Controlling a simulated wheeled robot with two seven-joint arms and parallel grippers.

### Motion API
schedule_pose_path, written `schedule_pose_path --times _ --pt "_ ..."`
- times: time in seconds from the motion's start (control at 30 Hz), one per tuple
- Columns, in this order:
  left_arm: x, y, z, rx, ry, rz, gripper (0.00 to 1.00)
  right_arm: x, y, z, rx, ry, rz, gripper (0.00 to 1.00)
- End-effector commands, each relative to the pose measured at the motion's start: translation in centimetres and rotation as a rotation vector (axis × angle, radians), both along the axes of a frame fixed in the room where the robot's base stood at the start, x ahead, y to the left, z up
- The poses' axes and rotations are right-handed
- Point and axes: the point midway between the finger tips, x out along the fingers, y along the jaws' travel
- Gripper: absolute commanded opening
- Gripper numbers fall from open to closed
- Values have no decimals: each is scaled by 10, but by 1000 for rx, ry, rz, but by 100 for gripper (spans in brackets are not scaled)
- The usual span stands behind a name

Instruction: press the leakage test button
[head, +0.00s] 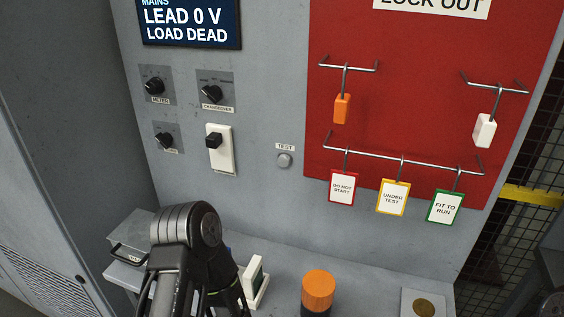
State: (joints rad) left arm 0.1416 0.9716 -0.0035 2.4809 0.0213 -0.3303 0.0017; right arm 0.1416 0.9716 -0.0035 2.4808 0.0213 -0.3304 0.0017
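A small round grey button (284,160) sits on the grey panel, just below a white label (285,147) reading TEST. The word leakage is not readable on it. Nothing touches the button, and its front is in clear view. A black jointed arm link of mine rises at the lower left of the head view, below and left of the button. I see no fingertips of my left gripper. My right gripper does not show.
Left of the button are a switch on a white plate (220,150) and several black knobs. A display (190,22) reads LEAD 0 V, LOAD DEAD. A red lock-out board (430,105) holds hanging tags. An orange-topped cylinder (318,290) stands on the shelf (370,285) below.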

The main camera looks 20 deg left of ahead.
Motion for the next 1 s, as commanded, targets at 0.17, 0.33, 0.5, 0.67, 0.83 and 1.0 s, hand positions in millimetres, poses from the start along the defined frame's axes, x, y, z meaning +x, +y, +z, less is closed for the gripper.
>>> schedule_pose_path --times 0.17,0.33,0.5,0.67,0.83,1.0 --pt "0 0 1 0 0 0 26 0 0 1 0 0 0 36" --pt "0 0 1 0 0 0 12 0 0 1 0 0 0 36" --pt "0 0 1 0 0 0 0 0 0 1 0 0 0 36" --pt "0 0 0 0 0 0 0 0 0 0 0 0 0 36" --pt "0 0 0 0 0 0 0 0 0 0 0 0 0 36" --pt "0 0 0 0 0 0 0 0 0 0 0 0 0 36"
